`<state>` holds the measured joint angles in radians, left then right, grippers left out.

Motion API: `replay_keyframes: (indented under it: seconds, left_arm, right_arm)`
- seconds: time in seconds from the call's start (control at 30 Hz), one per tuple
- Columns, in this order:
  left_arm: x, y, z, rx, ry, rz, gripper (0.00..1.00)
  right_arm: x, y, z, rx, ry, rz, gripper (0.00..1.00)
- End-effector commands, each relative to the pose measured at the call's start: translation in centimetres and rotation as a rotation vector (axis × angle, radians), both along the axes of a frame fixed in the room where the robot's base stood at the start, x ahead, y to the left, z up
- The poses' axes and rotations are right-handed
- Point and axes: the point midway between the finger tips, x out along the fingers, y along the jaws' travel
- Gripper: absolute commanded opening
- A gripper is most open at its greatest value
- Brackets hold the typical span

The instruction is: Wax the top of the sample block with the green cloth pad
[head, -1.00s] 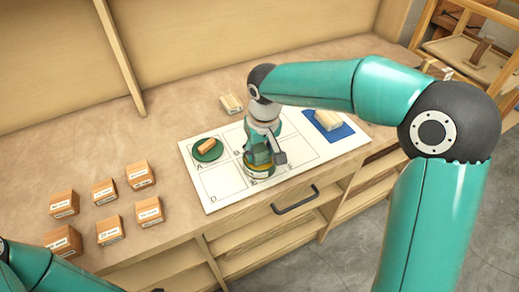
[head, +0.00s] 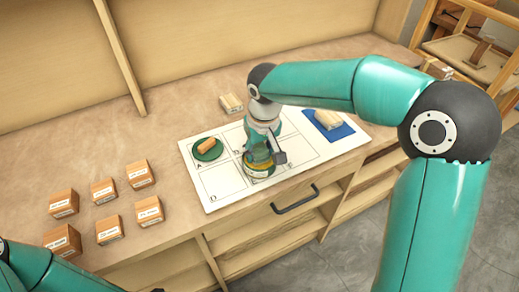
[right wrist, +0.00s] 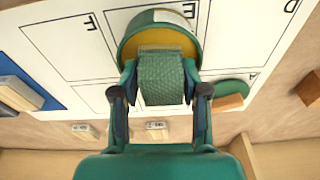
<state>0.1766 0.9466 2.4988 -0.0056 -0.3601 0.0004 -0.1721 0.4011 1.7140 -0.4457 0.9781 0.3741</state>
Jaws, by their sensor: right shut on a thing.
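My right gripper (head: 259,153) is shut on the green cloth pad (right wrist: 162,82), a textured pad between its fingers in the right wrist view. The pad is at the round tin (right wrist: 158,36), which has a green rim and yellow contents; I cannot tell whether they touch. The tin also shows under the gripper in the head view (head: 258,171). A pale wooden block (head: 327,118), perhaps the sample block, lies on a blue mat (head: 345,131) at the sheet's right. My left arm shows at the lower left of the head view, its gripper out of view.
A white sheet with marked cells (head: 222,187) lies under the tin. A brown block (head: 207,144) lies on a green disc (head: 211,155) at its left. Several labelled boxes (head: 103,191) stand left of it. A pale block (head: 231,104) lies behind it. A handle (head: 295,200) juts out in front.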

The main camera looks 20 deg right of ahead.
Motion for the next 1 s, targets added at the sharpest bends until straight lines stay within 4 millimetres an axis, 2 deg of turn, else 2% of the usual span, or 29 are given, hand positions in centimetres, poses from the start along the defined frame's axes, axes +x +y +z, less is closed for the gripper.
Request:
replay_keyframes:
  seconds: [0.27, 1.0]
  left_arm:
    - [0.0, 0.0, 0.3, 0.0, 0.0, 0.0, 0.4]
    - [0.0, 0.0, 4.9, 0.0, 0.0, 0.0, 0.4]
  right_arm:
    - [-0.1, 0.0, 0.1, 0.0, 0.005, 0.001, 0.17]
    - [0.0, 0.0, 6.1, 0.0, 0.002, 0.0, 0.17]
